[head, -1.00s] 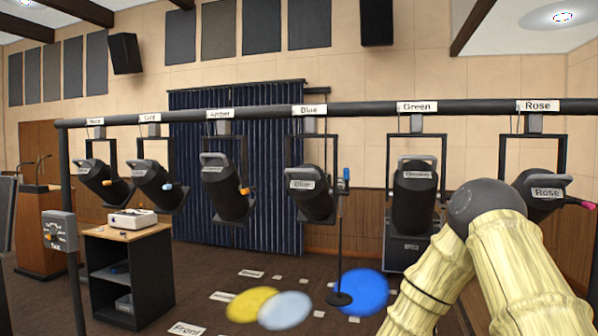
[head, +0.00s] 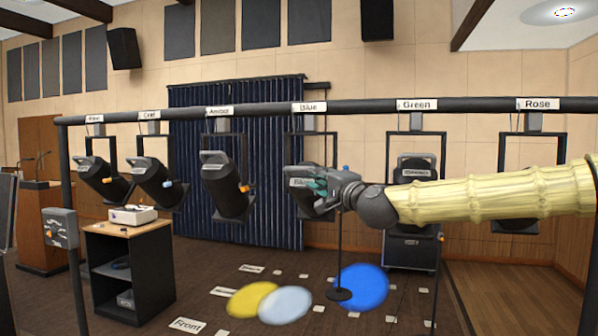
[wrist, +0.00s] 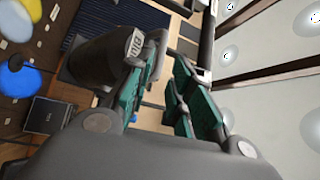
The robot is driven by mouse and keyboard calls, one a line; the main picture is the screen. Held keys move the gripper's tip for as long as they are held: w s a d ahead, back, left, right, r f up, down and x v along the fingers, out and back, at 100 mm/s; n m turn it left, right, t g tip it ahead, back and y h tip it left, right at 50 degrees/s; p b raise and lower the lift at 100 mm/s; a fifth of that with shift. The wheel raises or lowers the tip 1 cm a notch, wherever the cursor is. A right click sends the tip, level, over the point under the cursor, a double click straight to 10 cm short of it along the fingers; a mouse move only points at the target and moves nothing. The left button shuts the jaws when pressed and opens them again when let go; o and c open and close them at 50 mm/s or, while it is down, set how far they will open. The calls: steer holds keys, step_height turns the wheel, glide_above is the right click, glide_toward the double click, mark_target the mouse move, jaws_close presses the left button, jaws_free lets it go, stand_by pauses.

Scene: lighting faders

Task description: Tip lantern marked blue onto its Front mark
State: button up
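The black lantern marked Blue (head: 301,171) hangs from the overhead bar in the head view, partly hidden behind my gripper (head: 318,186). Its body also shows in the wrist view (wrist: 100,62), with its label and grey handle (wrist: 158,48) near my fingertips. My gripper (wrist: 162,70) has teal pads standing apart, with a gap between them. The handle is close to this gap; I cannot tell whether a finger touches it. A white Front card (head: 187,325) lies on the floor at lower left. A blue light pool (head: 361,288) lies on the floor below the lantern.
Lanterns marked Amber (head: 228,188) and Green (head: 413,190) hang on either side along the bar (head: 360,107). A thin stand (head: 340,255) rises just below my gripper. Yellow (head: 252,299) and pale (head: 285,305) light pools lie left of the blue one. A shelf cart (head: 128,272) stands at left.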

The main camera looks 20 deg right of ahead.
mark_target(301, 170)
steer(key=shift+p+x, duration=1.45)
steer(key=shift+x, duration=4)
jaws_close()
